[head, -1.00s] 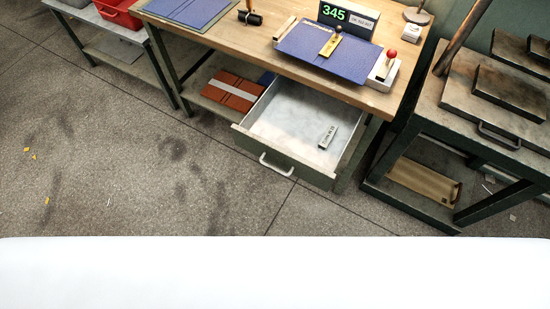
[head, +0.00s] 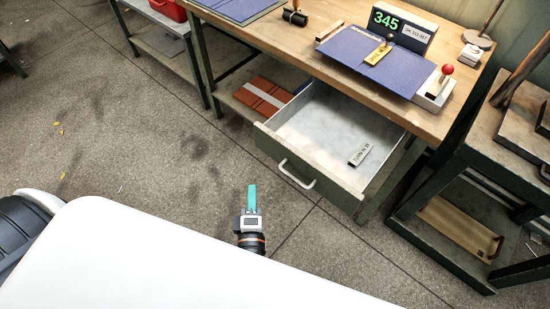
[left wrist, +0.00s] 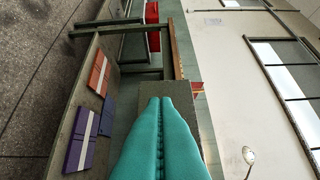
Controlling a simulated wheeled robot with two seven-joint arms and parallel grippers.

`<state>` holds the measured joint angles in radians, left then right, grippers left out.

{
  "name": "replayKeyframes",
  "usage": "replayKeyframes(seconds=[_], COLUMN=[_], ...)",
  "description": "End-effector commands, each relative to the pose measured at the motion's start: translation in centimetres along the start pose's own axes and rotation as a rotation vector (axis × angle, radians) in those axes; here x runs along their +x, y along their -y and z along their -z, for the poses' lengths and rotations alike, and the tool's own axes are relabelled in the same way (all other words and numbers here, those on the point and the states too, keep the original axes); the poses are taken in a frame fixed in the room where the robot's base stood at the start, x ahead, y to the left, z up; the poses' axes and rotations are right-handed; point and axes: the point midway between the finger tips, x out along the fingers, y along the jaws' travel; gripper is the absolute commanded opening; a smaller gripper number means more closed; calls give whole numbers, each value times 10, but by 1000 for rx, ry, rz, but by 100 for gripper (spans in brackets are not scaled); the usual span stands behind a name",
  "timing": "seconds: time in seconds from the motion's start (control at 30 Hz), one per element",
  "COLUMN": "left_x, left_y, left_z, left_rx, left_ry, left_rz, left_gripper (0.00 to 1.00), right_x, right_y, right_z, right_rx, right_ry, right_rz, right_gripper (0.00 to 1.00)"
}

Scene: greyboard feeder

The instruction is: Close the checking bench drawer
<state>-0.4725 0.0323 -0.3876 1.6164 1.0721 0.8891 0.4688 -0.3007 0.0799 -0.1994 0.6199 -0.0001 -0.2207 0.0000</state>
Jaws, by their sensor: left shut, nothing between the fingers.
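The checking bench drawer (head: 330,135) is pulled out of the wooden-topped bench (head: 290,55). Its dark green front (head: 300,172) carries a pale bar handle (head: 296,174). A small labelled tag (head: 360,154) lies inside it. My left gripper (head: 252,188) has teal fingers and is shut and empty. In the head view it appears in front of and left of the handle, apart from it. In the left wrist view the closed fingertips (left wrist: 160,100) overlap a dark grey-green panel (left wrist: 165,89), which may be the drawer; contact cannot be told. My right gripper is not in view.
Blue boards (head: 375,62), a 345 display (head: 400,24) and a red-knobbed device (head: 436,88) are on the bench top. Brown folders (head: 262,95) lie on the lower shelf. A dark-framed stand (head: 470,160) is at right.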

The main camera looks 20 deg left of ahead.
Motion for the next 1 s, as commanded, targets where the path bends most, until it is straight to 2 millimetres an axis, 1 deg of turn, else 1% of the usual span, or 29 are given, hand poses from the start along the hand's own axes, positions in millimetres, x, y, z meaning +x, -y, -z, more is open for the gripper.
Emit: replayKeyframes(seconds=[0.03,0.13,0.23,0.37,0.5,0.63,0.67,0.7,0.83,1.0], left_x=[0,6,18,44,75,102,106,111,122,129], left_y=[3,8,9,10,10,10,10,10,9,9], left_z=[-3,-6,-6,-7,-8,-9,-8,-1,11,17], left_rx=[-36,-59,-57,-54,-52,-52,-52,-55,-53,-51], left_ry=[25,44,43,42,42,41,40,40,40,40], left_rz=[4,8,10,12,11,11,10,9,7,7], left_gripper=[0,0,0,0,0,0,0,0,0,0], right_x=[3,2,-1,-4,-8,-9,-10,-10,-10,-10], right_y=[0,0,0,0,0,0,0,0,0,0], right_z=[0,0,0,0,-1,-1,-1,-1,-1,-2], right_rx=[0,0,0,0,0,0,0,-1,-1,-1], right_ry=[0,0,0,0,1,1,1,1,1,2], right_rz=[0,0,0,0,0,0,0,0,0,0], right_gripper=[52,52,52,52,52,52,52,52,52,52])
